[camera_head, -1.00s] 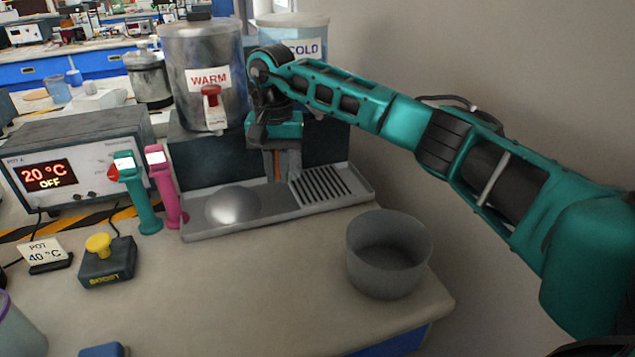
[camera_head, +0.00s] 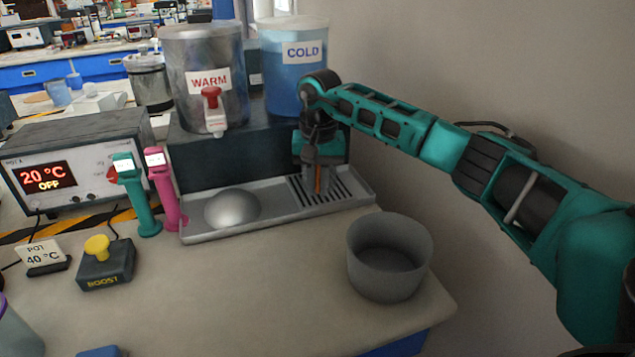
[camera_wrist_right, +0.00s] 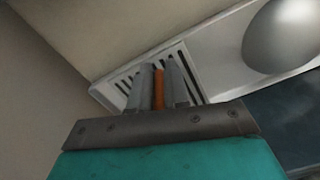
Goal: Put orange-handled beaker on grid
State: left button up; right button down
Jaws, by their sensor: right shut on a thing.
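My right gripper (camera_head: 318,188) is shut on the orange handle (camera_head: 318,178) of the beaker, directly over the slotted grid (camera_head: 345,190). In the right wrist view the orange handle (camera_wrist_right: 158,90) shows as a strip between the two grey fingers (camera_wrist_right: 160,92), with the grid's slots (camera_wrist_right: 122,86) around it. The beaker's body is hidden or too indistinct to make out. I cannot tell whether it touches the grid. The grid is the right part of a grey metal tray (camera_head: 275,222). My left gripper is not in view.
A silver dome (camera_head: 232,207) sits on the tray's left part. The WARM tank (camera_head: 205,70) and COLD tank (camera_head: 292,75) stand behind. A grey bowl (camera_head: 390,285) is at front right, and teal (camera_head: 138,195) and pink (camera_head: 163,190) handled devices stand left. The front counter middle is clear.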

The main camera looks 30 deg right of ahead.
jog(key=shift+f, duration=0.2)
jog(key=c, duration=1.1)
grip_release()
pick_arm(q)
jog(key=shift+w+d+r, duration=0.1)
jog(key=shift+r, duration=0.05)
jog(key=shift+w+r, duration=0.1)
pick_arm(e)
jog(key=shift+r, duration=0.1)
jog(key=shift+r, duration=0.25)
notch_tip(320, 180, up, 11)
jog(key=shift+s+d+r+p, duration=0.1)
jog(key=shift+r+p, duration=0.05)
jog(key=shift+p, duration=0.65)
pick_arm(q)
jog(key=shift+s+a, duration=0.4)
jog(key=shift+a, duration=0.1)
pick_arm(e)
jog(key=shift+r, duration=0.25)
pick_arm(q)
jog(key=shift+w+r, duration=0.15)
